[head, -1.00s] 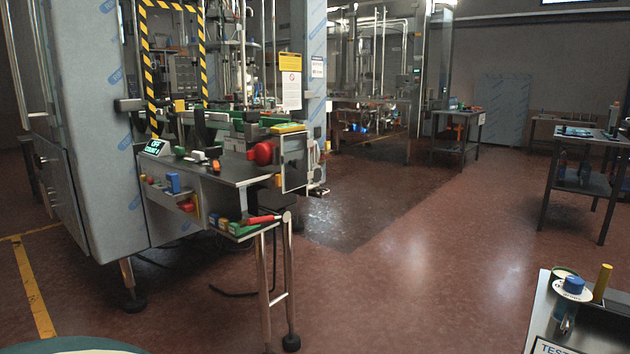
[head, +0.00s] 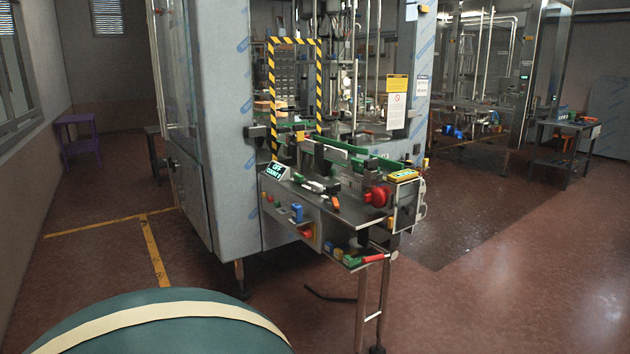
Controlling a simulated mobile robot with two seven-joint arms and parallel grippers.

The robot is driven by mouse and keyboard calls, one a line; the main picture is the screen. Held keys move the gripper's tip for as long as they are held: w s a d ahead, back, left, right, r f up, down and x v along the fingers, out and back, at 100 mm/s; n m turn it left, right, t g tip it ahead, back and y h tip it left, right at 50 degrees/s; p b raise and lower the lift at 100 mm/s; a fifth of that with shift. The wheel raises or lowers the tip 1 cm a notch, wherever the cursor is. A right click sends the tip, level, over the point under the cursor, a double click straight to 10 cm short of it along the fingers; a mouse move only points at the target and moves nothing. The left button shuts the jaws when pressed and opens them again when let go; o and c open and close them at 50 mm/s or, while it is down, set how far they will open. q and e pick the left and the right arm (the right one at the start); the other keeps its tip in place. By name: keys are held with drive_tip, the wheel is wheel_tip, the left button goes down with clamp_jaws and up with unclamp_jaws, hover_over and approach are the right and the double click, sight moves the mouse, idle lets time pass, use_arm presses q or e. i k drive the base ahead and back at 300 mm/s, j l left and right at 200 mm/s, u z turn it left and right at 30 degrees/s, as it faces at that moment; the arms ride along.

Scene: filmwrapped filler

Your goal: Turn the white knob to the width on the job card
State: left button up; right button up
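A filling machine (head: 226,140) with a grey control shelf (head: 350,208) stands ahead of me. Small white parts (head: 314,186) lie or stand on the shelf, beside green and orange ones; they are too small to tell whether one is the white knob. A lit display (head: 274,171) at the shelf's left end reads something like "OFF COUNT". A red round knob or button (head: 377,196) is near the right end. A yellow and white notice (head: 397,103) hangs on the machine; I cannot read it or tell a job card. Neither of my grippers is in view.
A rounded green surface with a cream band (head: 160,318) fills the bottom left. A purple stool (head: 79,140) stands at the left wall. A dark table (head: 566,150) is at the right back. Yellow floor lines (head: 152,250) run left of the machine. The red-brown floor at right is clear.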

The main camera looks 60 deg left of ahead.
sight(318, 188)
drive_tip(key=j, duration=0.5)
drive_tip(key=i+j+u, duration=0.1)
drive_tip(key=j, duration=0.4)
drive_tip(key=i+j, duration=0.1)
drive_tip(key=j, duration=0.95)
drive_tip(key=i+u, duration=0.05)
